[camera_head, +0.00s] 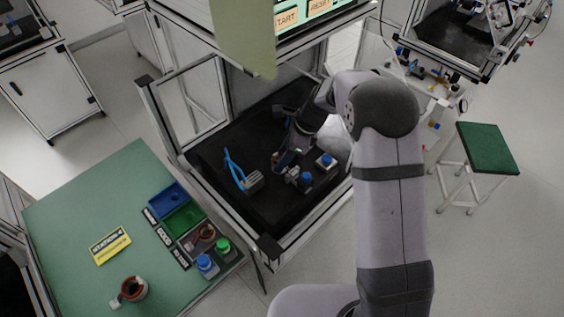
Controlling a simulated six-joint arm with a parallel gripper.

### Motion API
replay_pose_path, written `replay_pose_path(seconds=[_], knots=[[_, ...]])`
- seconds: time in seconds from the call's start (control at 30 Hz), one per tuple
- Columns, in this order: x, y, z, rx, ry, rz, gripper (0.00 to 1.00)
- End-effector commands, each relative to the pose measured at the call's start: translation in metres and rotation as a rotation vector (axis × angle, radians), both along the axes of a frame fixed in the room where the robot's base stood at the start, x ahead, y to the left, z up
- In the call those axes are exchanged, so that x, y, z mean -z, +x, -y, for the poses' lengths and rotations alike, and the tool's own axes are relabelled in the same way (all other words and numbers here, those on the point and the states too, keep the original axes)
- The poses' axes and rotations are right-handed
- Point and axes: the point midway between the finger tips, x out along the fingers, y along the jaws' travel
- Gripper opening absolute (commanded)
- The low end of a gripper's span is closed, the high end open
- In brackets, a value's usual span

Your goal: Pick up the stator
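A stator (133,288), a dark ring with reddish-brown copper colouring and a small pale block at its left side, sits on the green table (75,215) near the front. A similar brownish part (204,234) lies in the grey tray at the table's right edge. My arm reaches up and over into the framed test station, far to the right of the table. My gripper (288,160) seems to be inside the station above its black floor, small and dark. Its fingers cannot be made out clearly, and no stator shows at it.
A yellow sign (110,245), a blue bin (168,199), a green bin (184,217) and blue and green capped items stand on the table. The station's metal frame (170,130) surrounds its black floor (265,210), which holds blue-topped fixtures (306,178) and blue cables (233,168).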

Motion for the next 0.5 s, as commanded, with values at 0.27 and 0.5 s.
replay_pose_path(seconds=[0.27, 0.5], knots=[[-0.001, 0.0, 0.0, 0.0, 0.0, 0.0, 0.11], [-0.01, 0.001, 0.0, -0.001, 0.0, 0.005, 0.11]])
